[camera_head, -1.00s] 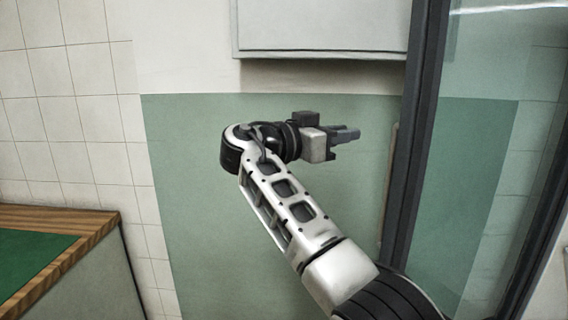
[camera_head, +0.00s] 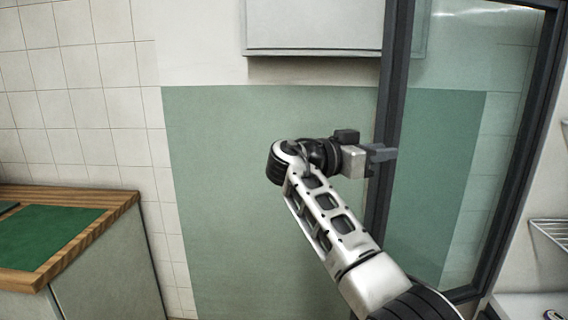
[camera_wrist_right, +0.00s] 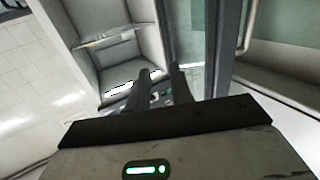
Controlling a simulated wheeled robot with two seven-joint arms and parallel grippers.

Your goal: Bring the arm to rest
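My right arm reaches up from the lower right of the head view, and its gripper (camera_head: 384,153) points right, in front of or close to the dark door frame. In the right wrist view the two dark fingers of this gripper (camera_wrist_right: 163,84) stand apart with a gap between them. Nothing is held between them; a shelf with small items shows behind. My left gripper is not in view.
A dark-framed glass door (camera_head: 393,95) stands right of the arm. A wall cabinet (camera_head: 315,25) hangs above. A wood-edged counter with a green mat (camera_head: 45,235) is at left. A wire shelf (camera_head: 550,235) shows at the far right. Green wall (camera_head: 225,190) lies behind.

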